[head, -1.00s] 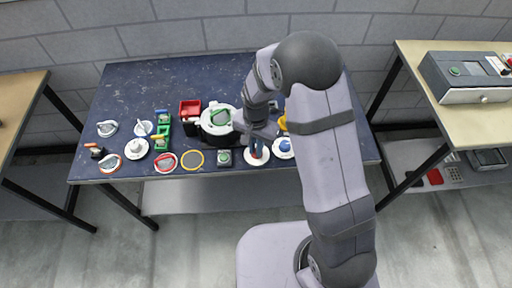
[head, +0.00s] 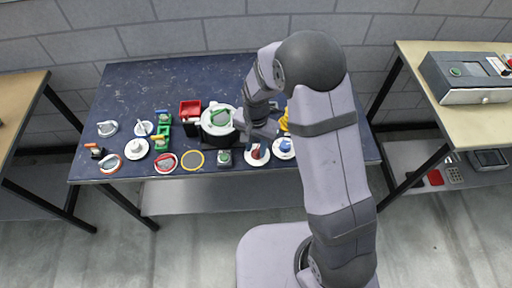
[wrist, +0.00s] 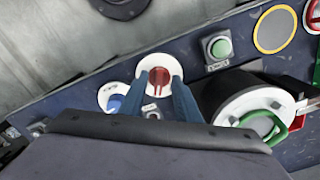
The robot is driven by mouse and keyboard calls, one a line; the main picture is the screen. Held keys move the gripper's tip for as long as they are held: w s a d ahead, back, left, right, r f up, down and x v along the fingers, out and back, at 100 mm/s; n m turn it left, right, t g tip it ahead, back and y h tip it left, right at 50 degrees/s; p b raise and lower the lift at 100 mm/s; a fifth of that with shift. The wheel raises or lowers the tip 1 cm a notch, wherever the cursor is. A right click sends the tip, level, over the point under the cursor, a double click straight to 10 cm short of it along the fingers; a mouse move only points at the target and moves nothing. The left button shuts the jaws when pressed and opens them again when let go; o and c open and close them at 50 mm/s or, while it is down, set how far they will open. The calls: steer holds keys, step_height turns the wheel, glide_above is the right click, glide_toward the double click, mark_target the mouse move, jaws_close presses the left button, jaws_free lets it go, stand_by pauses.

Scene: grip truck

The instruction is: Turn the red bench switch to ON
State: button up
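The red bench switch (wrist: 158,77) is a red knob on a round white plate near the front edge of the blue bench. In the head view the red switch (head: 256,152) sits below my gripper. In the wrist view my gripper (wrist: 160,82) has its two blue fingers apart, one on each side of the knob, with a gap showing. I cannot tell how far above the knob the fingertips are. A small label plate (wrist: 151,108) lies beside the white plate, partly between the fingers; I cannot read it.
A blue knob (wrist: 115,102) on a white plate is close on one side, and a green button box (wrist: 218,47) on the other. A large pot-like fixture with a green handle (head: 221,117) stands close by. Several other switches fill the bench's left half.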

mark_target(256, 150)
steer(key=shift+r+b, duration=0.65)
steer(key=shift+r, duration=2.7)
steer(key=n, duration=0.2)
steer(key=shift+w+n, duration=0.1)
steer(key=shift+n, duration=0.3)
steer(key=s+d+f+n+g, duration=0.1)
steer(key=s+d+n, duration=0.15)
steer(key=s, duration=0.45)
steer(key=s+d+f+n+g, duration=0.1)
steer(key=s+d+f+n, duration=0.1)
steer(key=s+n, duration=0.3)
steer(key=s+d+r+m+t, duration=0.2)
steer(key=s+d+r+m, duration=0.2)
steer(key=d+r, duration=0.2)
steer(key=shift+s+d, duration=0.25)
steer(key=shift+s, duration=0.1)
steer(key=shift+r, duration=0.1)
